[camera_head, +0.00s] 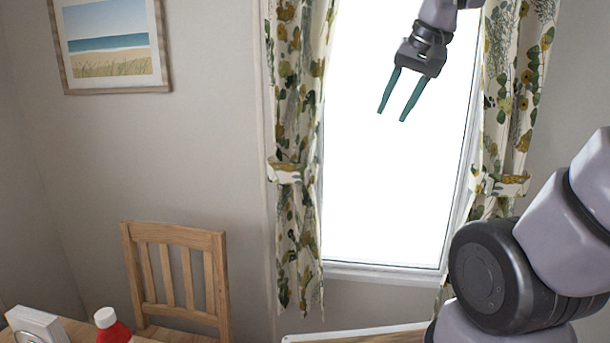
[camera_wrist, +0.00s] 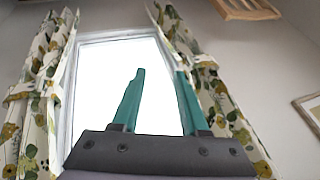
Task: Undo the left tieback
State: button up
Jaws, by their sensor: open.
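The left curtain (camera_head: 296,90) has a floral print and is gathered by the left tieback (camera_head: 285,172), a matching band that is fastened around it. The wrist view is turned over, so this curtain (camera_wrist: 222,105) and its tieback (camera_wrist: 206,63) show on its right side. My gripper (camera_head: 391,116) is open and empty in front of the bright window, its green fingers pointing down. It is right of the left tieback and higher in the head view, apart from it. In the wrist view the fingers (camera_wrist: 161,72) are spread, with nothing between them.
The right curtain (camera_head: 515,80) is held by its own tieback (camera_head: 508,185). A wooden chair (camera_head: 180,270) stands below left. A red bottle (camera_head: 112,327) and a white object (camera_head: 36,326) are at the lower left. A framed picture (camera_head: 110,42) hangs on the wall.

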jog(key=w+a+g, duration=0.2)
jog(key=w+a, duration=0.2)
jog(key=w, duration=0.6)
jog(key=g+h, duration=0.2)
jog(key=g, duration=0.2)
send_near(306, 169)
jog(key=shift+s+d+f+n, duration=0.1)
jog(key=shift+s+d+n, duration=0.1)
jog(key=shift+n, duration=0.2)
jog(key=shift+w+a+f, duration=0.15)
jog(key=shift+f, duration=0.5)
notch_tip(306, 169, down, 10)
jog(key=shift+r, duration=0.1)
grip_shut()
